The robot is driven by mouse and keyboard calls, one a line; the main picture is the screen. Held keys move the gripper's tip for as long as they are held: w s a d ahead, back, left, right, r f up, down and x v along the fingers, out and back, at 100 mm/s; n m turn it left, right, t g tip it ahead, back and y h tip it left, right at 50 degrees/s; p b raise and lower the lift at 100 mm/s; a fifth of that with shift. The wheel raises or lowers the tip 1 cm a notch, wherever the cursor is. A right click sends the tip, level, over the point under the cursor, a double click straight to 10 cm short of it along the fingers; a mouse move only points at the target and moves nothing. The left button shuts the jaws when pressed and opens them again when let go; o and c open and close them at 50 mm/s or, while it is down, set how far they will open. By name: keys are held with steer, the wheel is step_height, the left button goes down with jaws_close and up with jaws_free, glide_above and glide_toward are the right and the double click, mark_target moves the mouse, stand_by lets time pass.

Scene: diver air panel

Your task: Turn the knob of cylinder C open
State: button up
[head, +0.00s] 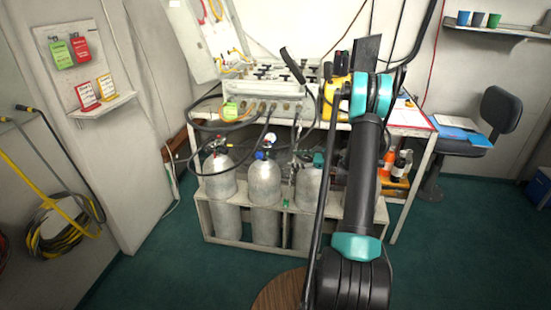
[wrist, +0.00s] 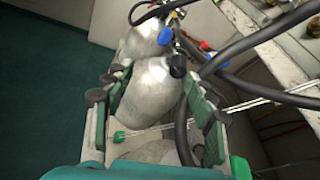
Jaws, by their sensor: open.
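Three grey cylinders stand in a rack, with a red-knobbed one (head: 218,180) at the left, a blue-knobbed one (head: 265,190) in the middle and a green-knobbed one (head: 305,195) at the right. No letters are legible, so I cannot tell which is C by label. No knob is clearly visible between the fingers.
The pale rack (head: 225,240) surrounds the cylinders. Dark hoses (wrist: 250,40) run close to the cylinder tops and up to the panel (head: 265,85) on the table behind. A chair (head: 490,125) stands at the right. Green floor (head: 450,250) is clear at the front right.

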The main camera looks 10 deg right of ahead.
mark_target(277, 157)
steer(key=w+d+f+m+t+y, duration=0.2)
steer(key=d+f+m, duration=0.2)
steer(key=d+f, duration=0.2)
steer(key=x, duration=1.7)
steer(key=shift+w+a+r, duration=0.1)
steer(key=shift+w+r, duration=0.15)
steer(key=c, duration=1.2)
steer(key=shift+o, duration=0.2)
